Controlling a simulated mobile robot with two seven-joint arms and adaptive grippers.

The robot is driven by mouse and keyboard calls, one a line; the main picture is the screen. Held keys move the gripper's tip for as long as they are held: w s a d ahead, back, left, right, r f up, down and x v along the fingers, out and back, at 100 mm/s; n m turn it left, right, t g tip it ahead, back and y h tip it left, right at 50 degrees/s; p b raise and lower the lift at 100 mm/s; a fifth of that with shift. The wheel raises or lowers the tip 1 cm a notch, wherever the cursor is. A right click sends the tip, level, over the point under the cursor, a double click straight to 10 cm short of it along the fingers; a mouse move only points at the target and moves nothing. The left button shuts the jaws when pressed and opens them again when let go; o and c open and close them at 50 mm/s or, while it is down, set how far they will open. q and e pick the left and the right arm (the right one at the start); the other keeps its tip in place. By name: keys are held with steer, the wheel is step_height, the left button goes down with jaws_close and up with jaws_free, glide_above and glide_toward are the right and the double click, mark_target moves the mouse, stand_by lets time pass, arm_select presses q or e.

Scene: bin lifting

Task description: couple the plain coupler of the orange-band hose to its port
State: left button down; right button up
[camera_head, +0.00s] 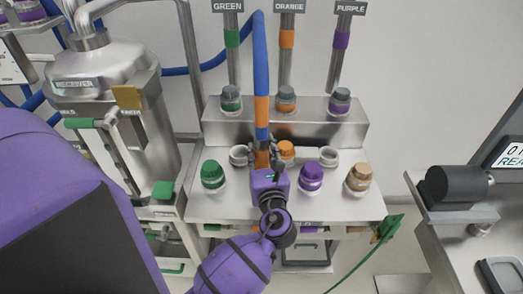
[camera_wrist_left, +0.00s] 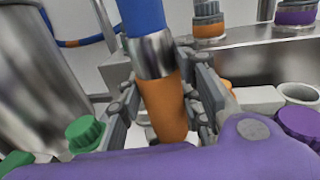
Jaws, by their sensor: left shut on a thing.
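The blue hose (camera_head: 260,60) hangs from above and carries an orange band (camera_head: 261,110). At its lower end is a metal ring (camera_wrist_left: 151,56) with an orange coupler body (camera_wrist_left: 165,108) below it. My left gripper (camera_head: 263,154) is shut around this orange body, which stands nearly upright, slightly tilted in the wrist view. The coupler's lower end is hidden by the gripper. The orange port (camera_head: 286,104) with a grey top sits on the steel step, right of and behind the gripper, under the ORANGE pipe. The coupler is apart from it. My right gripper is not in view.
Similar green (camera_head: 231,100) and purple (camera_head: 340,101) ports flank it. On the steel bench stand green (camera_head: 213,174), purple (camera_head: 310,176) and tan (camera_head: 359,178) capped pieces and white open cups (camera_head: 328,156). A steel receiver (camera_head: 105,75) stands left.

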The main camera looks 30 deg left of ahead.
arm_select(q)
steer(key=shift+f, duration=0.1)
steer(key=c, duration=1.2)
jaws_free()
steer(key=shift+o, duration=0.2)
steer(key=v, duration=1.2)
